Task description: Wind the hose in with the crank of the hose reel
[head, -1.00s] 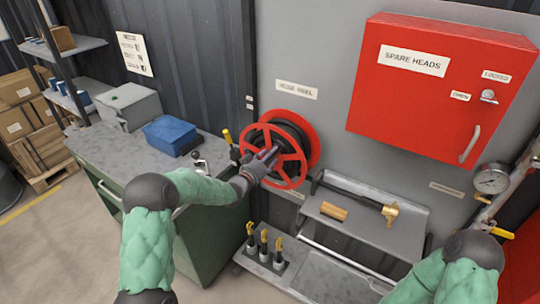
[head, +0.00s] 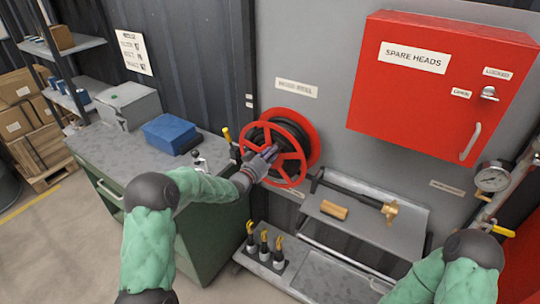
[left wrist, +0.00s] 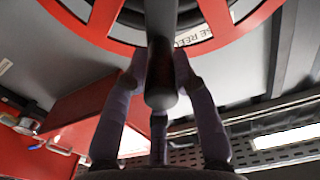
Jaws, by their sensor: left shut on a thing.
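The red hose reel (head: 292,135) is mounted on the grey wall panel, with black hose (head: 298,128) wound on its drum. Its red spoked front wheel also shows in the left wrist view (left wrist: 107,18). My left gripper (head: 268,157) is at the front of the wheel, near its middle. In the left wrist view its fingers (left wrist: 160,75) are shut around the dark crank handle (left wrist: 160,95), which sticks out towards the camera. My right arm (head: 455,272) shows at the lower right, but its gripper is not in view.
A red spare heads cabinet (head: 430,90) hangs to the right. A green workbench (head: 200,240) with a blue box (head: 172,134) stands at the left.

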